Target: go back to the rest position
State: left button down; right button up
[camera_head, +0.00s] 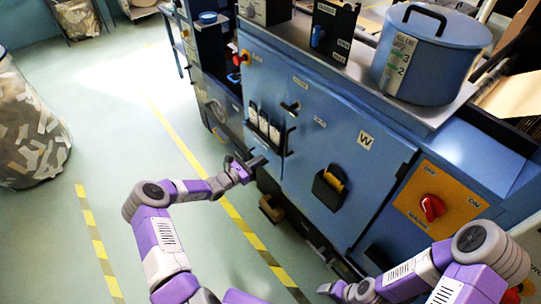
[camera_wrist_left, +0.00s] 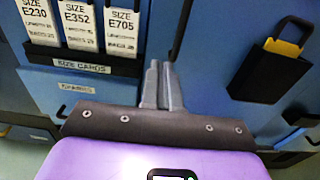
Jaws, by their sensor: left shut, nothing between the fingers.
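My left gripper (camera_head: 257,163) is in front of the blue machine cabinet (camera_head: 345,150), just below the rack of size cards (camera_head: 264,128). In the left wrist view its two grey fingers (camera_wrist_left: 161,68) are together with nothing between them. The size cards (camera_wrist_left: 78,25) stand in their rack at the upper left of that view. My right gripper (camera_head: 328,288) is low at the bottom of the head view, near the cabinet's foot. It is small there, and its fingers cannot be made out clearly.
A black pocket with a yellow item (camera_head: 331,186) hangs on the cabinet door. A red knob (camera_head: 432,208) is on an orange panel at right. A glue pot (camera_head: 428,55) stands on top. A bag of scraps (camera_head: 30,130) is at far left. Floor left of the cabinet is open.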

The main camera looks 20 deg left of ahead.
pick_arm(q)
jog(key=w+a+v, duration=0.1)
jog(key=v, duration=0.5)
jog(key=s+d+f+m+g+h, duration=0.1)
jog(key=s+d+f+m+g, duration=0.25)
jog(key=d, duration=0.35)
jog(key=s+d+f+m+g, duration=0.2)
jog(key=s+d+m+g, duration=0.15)
jog(key=d, duration=0.25)
jog(key=s+d+f+m+g+h, duration=0.1)
jog(key=s+d+f+m+g, duration=0.3)
jog(key=d, duration=0.3)
jog(key=s+d+m+g+y, duration=0.2)
jog(key=s+m+y, duration=0.1)
jog(key=s+m, duration=0.5)
jog(key=s+d+f+m+g+y, duration=0.1)
jog(key=s+d+m+g+y, duration=0.1)
jog(key=s+m, duration=0.6)
jog(key=s+y, duration=0.1)
jog(key=s, duration=0.1)
jog(key=shift+s+d+m+y, duration=0.25)
jog(key=shift+s+m+y, duration=0.05)
jog(key=shift+s, duration=0.1)
jog(key=c, duration=1.8)
grip_release()
jog(key=shift+f, duration=0.15)
